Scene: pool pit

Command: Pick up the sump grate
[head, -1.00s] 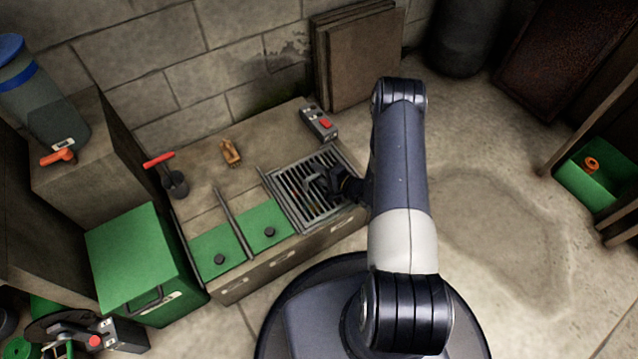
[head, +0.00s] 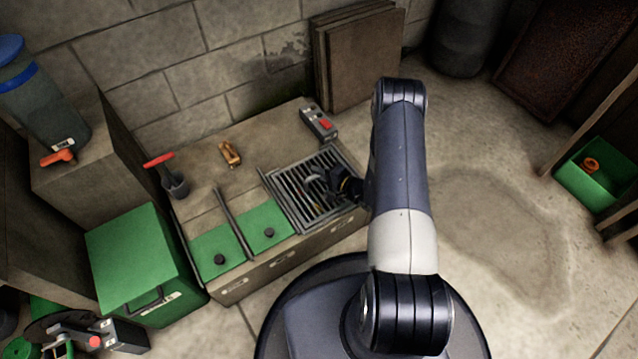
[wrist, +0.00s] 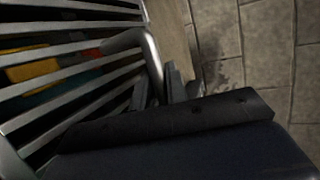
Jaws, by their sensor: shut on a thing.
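The sump grate (head: 296,190) is a grey barred metal panel at the right end of the low concrete bench. It also fills the left of the wrist view (wrist: 75,50), with a curved metal handle (wrist: 150,55) rising from it. My gripper (head: 326,182) is at the grate's middle, shut on the handle. In the wrist view my gripper's fingers (wrist: 172,85) meet the handle's lower end. In the head view my gripper hides part of the bars. I cannot tell whether the grate is clear of its seat.
Two green lids (head: 268,226) with dark knobs lie left of the grate. A grey control box (head: 319,124) with a red button stands behind it. Brown boards (head: 362,58) lean on the wall. Yellow and red shapes (wrist: 40,70) show beneath the bars.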

